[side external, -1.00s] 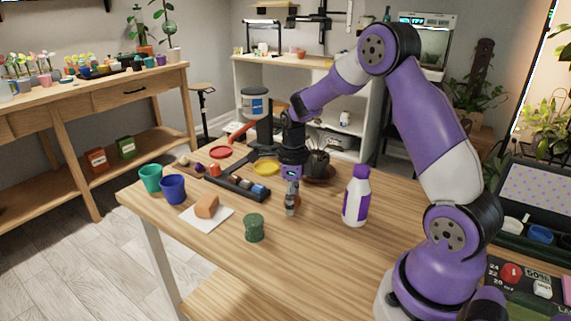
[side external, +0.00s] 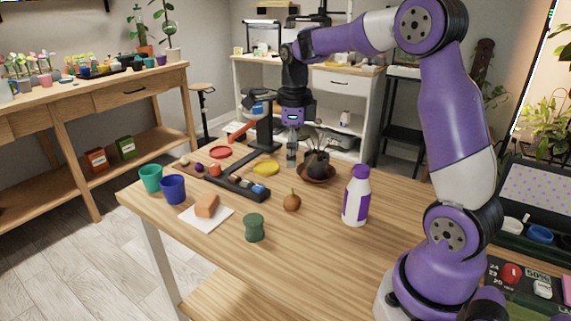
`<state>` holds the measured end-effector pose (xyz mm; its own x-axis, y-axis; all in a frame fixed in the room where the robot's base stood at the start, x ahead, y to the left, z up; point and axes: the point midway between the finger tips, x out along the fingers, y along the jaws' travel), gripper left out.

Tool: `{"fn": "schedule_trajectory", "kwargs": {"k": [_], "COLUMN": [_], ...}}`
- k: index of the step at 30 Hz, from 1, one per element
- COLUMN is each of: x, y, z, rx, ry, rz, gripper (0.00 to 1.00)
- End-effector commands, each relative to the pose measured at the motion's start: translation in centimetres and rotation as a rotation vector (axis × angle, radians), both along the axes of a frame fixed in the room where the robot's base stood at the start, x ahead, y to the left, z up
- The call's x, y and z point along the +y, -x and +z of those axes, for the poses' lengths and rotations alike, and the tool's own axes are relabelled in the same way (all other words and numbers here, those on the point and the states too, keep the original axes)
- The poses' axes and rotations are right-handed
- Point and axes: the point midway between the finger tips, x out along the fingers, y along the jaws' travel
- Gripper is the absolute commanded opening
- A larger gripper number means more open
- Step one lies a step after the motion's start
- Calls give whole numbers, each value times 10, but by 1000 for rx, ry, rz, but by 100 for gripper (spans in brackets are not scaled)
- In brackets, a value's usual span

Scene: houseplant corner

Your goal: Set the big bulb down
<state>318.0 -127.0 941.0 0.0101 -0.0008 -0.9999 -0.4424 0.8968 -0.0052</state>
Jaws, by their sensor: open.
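The big bulb (side external: 292,202) is brown and round with a short pointed top. It rests on the bare wooden table, between the green pot-like item and the white and purple bottle. My gripper (side external: 291,161) is open and empty. Nothing hides the bulb.
A white and purple bottle (side external: 356,196) stands right of the bulb, and a dark green item (side external: 254,228) is at its front left. A black tray (side external: 236,183) and a yellow dish (side external: 266,168) lie behind left. The table's front right is clear.

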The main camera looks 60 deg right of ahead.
Motion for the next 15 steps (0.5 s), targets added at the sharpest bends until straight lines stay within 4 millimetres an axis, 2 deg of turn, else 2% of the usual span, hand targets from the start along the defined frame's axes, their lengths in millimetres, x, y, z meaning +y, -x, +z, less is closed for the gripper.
{"fn": "schedule_trajectory", "kwargs": {"k": [2, 5, 10, 12, 15], "x": [11, 34, 79, 94, 110], "y": [5, 17, 54, 71, 90], "z": [11, 29, 50, 53, 51], "rx": [-28, -86, -179, -197, -200], "ry": [14, 58, 218, 307, 440], "rz": [154, 514, 1339, 1665, 2062], "gripper": [78, 78, 78, 78, 78]}}
